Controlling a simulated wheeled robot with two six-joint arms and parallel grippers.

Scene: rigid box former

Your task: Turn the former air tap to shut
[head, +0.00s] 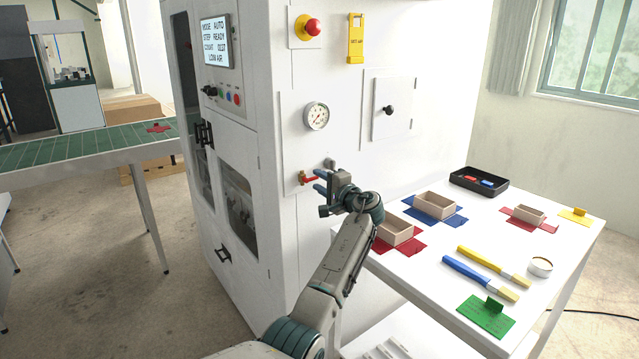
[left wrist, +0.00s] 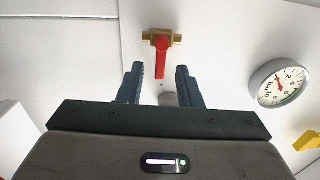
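The air tap (head: 308,179) is on the white side panel of the machine, low down below the gauge. In the left wrist view it has a brass body (left wrist: 148,37) and a red lever (left wrist: 162,57). The lever runs from the body toward my gripper in that picture. My left gripper (head: 319,181) is just right of the tap in the head view, fingers pointing at it. In the left wrist view the gripper (left wrist: 159,70) is open, and the lever's end appears between the fingertips. I cannot tell whether they touch it. My right gripper is not in view.
A pressure gauge (head: 316,116) is above the tap. The screen (head: 215,42) reads LOW AIR. A white table (head: 400,275) with boxes, brushes and a black tray (head: 479,182) stands right.

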